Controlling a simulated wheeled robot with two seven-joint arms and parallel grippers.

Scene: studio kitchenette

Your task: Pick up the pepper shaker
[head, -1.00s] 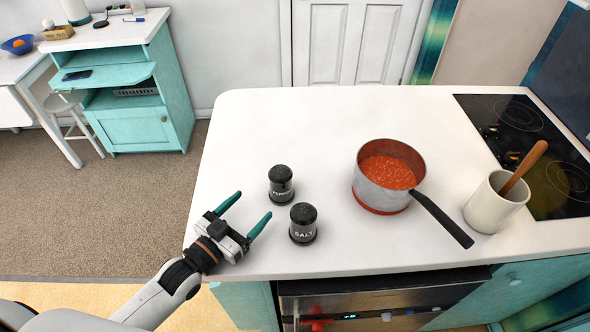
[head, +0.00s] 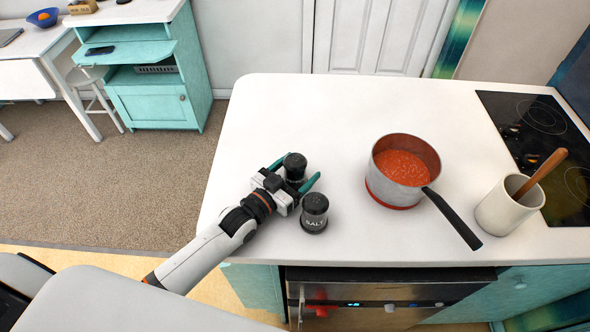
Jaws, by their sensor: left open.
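The pepper shaker (head: 295,164) is a small dark shaker with a black cap, upright on the white counter. My left gripper (head: 296,172) is open, with its teal fingers on either side of the pepper shaker. The gripper hides the shaker's lower part and label, and I cannot tell whether the fingers touch it. The salt shaker (head: 314,214), black-capped and marked SALT, stands just in front, close to the nearer finger. My right gripper is not in view.
A saucepan (head: 401,170) of red sauce stands to the right, its black handle pointing toward the front edge. A cream crock (head: 508,207) with a wooden spoon stands by the black cooktop (head: 540,130). The white counter (head: 290,110) is clear behind the shakers.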

